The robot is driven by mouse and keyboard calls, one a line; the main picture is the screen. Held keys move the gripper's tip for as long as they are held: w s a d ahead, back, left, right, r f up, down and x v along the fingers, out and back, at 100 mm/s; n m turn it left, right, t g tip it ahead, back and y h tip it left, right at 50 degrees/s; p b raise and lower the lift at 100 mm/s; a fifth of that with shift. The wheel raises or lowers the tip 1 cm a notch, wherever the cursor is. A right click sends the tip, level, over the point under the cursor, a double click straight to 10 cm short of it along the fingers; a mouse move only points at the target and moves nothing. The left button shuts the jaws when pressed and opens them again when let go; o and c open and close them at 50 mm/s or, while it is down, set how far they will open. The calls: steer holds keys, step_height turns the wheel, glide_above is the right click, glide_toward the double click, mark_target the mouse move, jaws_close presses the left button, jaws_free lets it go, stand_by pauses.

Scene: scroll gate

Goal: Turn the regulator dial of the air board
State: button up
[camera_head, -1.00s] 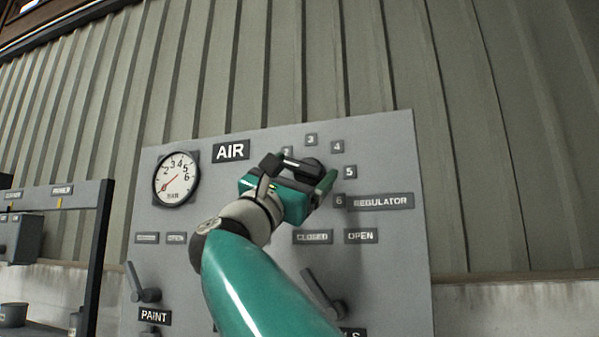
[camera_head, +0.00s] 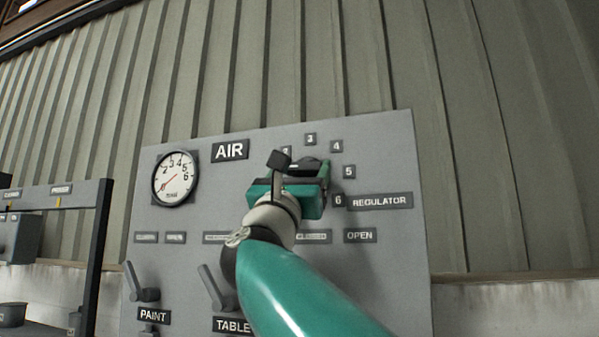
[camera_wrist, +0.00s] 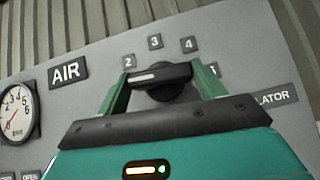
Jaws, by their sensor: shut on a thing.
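The regulator dial is a black knob with a bar-shaped grip and a white mark. In the wrist view the dial (camera_wrist: 168,82) sits between the two green fingers of my gripper (camera_wrist: 160,77), which are shut on the ends of its bar. The white mark lies on the bar's left half, pointing left, below number 2. In the head view my gripper (camera_head: 302,168) covers most of the dial (camera_head: 309,163). The air board (camera_head: 230,128) is a grey panel. Its gauge (camera_head: 174,179) has a red needle pointing to the lower left, near the scale's low end.
A REGULATOR label (camera_head: 380,201) is right of the dial. Below are the PAINT lever (camera_head: 146,288) and the TABLE lever (camera_head: 214,288); my arm covers the panel's lower right. A dark-framed rack (camera_head: 97,240) stands at left. A corrugated wall (camera_head: 350,60) is behind.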

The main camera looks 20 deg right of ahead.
steer(key=n+t+y, duration=0.1)
steer(key=n+y, duration=0.2)
steer(key=n+t+y, duration=0.1)
steer(key=n+y, duration=0.2)
steer(key=n, duration=0.1)
steer(key=n+t+y, duration=0.2)
steer(key=n+y, duration=0.1)
steer(key=shift+s+d+r+n, duration=0.1)
steer(key=shift+s+d+n, duration=0.15)
steer(key=shift+n, duration=0.15)
steer(key=n+y, duration=0.7)
steer(key=n, duration=0.1)
steer(key=shift+r+g+y, duration=0.15)
steer(key=shift+g+y, duration=0.15)
steer(key=shift+g, duration=0.1)
steer(key=shift+n+y, duration=0.4)
steer(key=shift+n, duration=0.3)
steer(key=o, duration=1)
steer(key=v, duration=1.4)
steer(key=shift+r, duration=0.2)
